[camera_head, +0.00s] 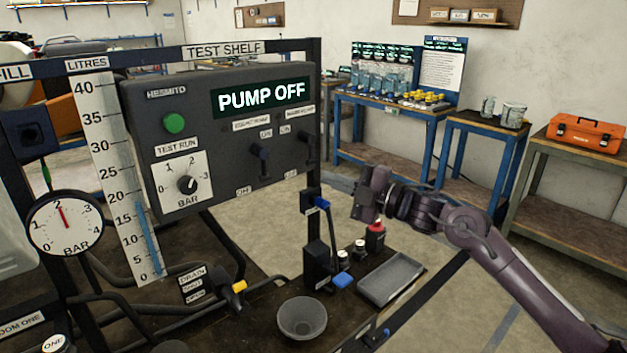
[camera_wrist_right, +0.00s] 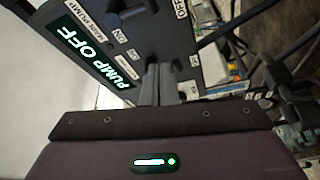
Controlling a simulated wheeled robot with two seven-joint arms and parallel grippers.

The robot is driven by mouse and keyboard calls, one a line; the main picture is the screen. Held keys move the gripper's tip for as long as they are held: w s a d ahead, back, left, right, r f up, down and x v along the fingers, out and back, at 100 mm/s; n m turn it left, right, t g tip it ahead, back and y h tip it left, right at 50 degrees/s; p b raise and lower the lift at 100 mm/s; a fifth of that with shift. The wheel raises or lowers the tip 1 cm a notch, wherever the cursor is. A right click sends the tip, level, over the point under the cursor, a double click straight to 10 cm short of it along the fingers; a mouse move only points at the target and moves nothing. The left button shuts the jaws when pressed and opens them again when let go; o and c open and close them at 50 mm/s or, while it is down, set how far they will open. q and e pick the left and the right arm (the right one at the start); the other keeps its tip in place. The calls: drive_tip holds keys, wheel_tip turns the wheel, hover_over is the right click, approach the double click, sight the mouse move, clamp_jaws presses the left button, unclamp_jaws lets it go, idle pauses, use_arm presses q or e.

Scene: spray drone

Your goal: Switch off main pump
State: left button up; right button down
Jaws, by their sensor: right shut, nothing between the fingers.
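The dark control panel (camera_head: 220,140) stands on the left in the head view. Its display (camera_head: 262,97) reads PUMP OFF. My left gripper is not in view.
A green button (camera_head: 174,123), a test run dial (camera_head: 188,185) and a pressure gauge (camera_head: 65,223) are at the left. An orange toolbox (camera_head: 585,134) stands at right.

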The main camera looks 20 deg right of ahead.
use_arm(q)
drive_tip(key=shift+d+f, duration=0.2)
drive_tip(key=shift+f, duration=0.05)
use_arm(e)
drive_tip(key=shift+s+d, duration=0.35)
drive_tip(key=shift+s, duration=0.3)
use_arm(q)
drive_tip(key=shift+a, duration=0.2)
use_arm(e)
drive_tip(key=shift+a, duration=0.1)
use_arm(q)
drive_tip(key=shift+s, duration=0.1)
